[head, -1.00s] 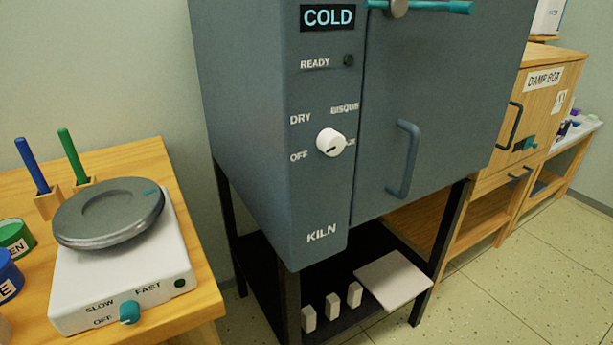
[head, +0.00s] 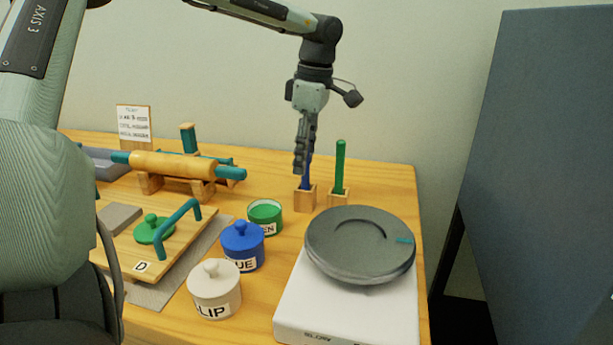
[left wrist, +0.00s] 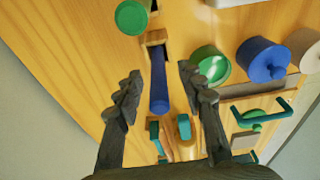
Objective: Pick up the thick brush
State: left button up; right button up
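A blue handle (head: 308,181) and a green handle (head: 340,168) stand upright in separate small wooden holders at the table's back right. I cannot tell from their handles which is the thick brush. My left gripper (head: 303,150) points down over the blue handle and hides its upper part. In the left wrist view the gripper (left wrist: 160,80) is open, with the blue handle (left wrist: 159,88) between its two fingers and gaps on both sides. The green handle (left wrist: 131,17) shows there beyond the fingertips. My right gripper is out of view.
A wheel (head: 360,243) on a white base stands in front of the holders. Green (head: 265,216), blue (head: 242,246) and white (head: 215,288) jars are left of it. A rolling pin (head: 180,165) lies farther left. The grey kiln (head: 550,160) is at right.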

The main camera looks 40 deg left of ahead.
pick_arm(q)
notch_tip(320, 180, down, 2)
jog(key=shift+a+f, duration=0.1)
jog(key=shift+a, duration=0.05)
grip_shut()
dwell(0.3)
notch_tip(320, 180, up, 10)
jog(key=shift+r, duration=0.1)
dwell(0.4)
